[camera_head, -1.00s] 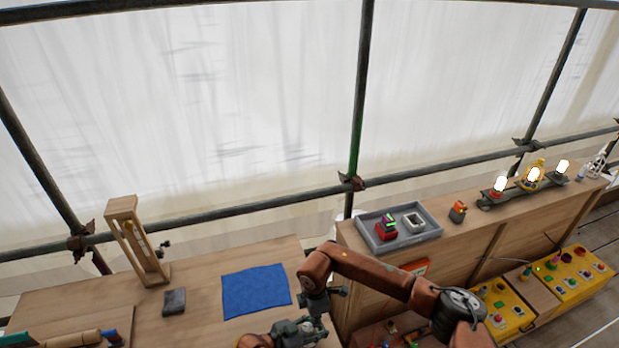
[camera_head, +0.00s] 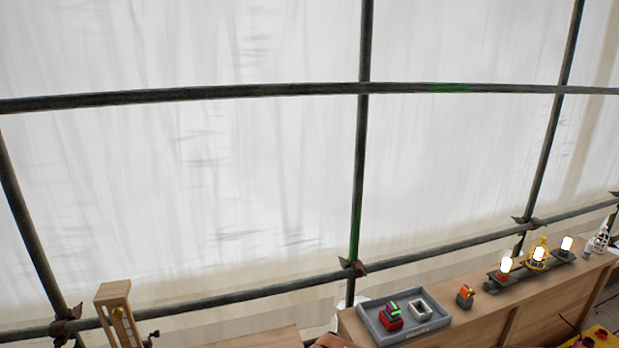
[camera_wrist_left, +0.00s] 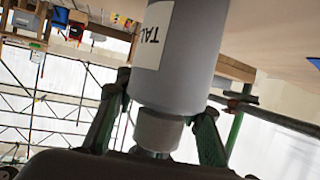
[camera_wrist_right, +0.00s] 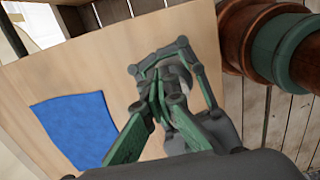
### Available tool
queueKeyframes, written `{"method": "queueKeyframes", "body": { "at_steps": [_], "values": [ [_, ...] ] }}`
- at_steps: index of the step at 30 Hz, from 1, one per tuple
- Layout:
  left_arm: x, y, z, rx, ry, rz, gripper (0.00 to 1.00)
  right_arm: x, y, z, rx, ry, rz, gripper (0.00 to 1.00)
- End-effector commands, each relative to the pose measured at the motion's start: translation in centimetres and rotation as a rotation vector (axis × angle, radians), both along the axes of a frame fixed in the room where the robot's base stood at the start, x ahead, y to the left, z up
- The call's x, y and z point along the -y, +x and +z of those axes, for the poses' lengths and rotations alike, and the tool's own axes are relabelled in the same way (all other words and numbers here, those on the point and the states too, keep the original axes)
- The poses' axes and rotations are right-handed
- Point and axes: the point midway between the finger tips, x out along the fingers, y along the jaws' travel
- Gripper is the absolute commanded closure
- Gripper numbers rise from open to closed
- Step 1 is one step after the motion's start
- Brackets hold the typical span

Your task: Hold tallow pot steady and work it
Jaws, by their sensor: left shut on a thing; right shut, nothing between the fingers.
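The tallow pot (camera_wrist_left: 185,60) is a grey cylinder with a white label reading "TAL" in the left wrist view. The label looks upside down there. A narrower grey end piece (camera_wrist_left: 158,130) is on its near side. My left gripper (camera_wrist_left: 163,103) has a finger on each side of it and is shut on the pot. My right gripper (camera_wrist_right: 158,90) is shut and empty above the wooden bench. Grey parts lie just beyond and beside its fingers; I cannot tell what they are. The head view shows neither gripper.
A blue cloth (camera_wrist_right: 77,130) lies on the wooden bench (camera_wrist_right: 110,65). A grey tray (camera_head: 375,326) with a red block and a white square piece stands on the right counter. Scaffold poles (camera_head: 358,190) cross the back.

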Motion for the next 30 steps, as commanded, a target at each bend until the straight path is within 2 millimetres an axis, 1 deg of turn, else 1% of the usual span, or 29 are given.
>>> {"method": "queueKeyframes", "body": {
  "at_steps": [8,11,22,25,30],
  "values": [
    [0.1,-0.1,-0.1,-0.003,-0.001,-0.002,1.0,0.4,0.4,0.4,0.001,0.001,0.0,1.0],
    [0.1,-0.1,-0.1,-0.003,-0.001,-0.001,1.0,0.3,0.5,1.1,0.003,0.002,0.0,1.0],
    [0.0,0.0,-0.1,-0.002,0.001,0.0,1.0,0.4,0.5,5.3,0.004,-0.002,-0.001,1.0],
    [0.0,0.0,-0.1,-0.002,0.001,0.0,1.0,0.4,0.4,5.9,0.003,-0.001,-0.001,1.0],
    [-0.1,0.0,-0.1,-0.001,0.002,0.0,1.0,0.4,0.4,6.0,0.001,-0.002,-0.002,1.0]
  ]
}}
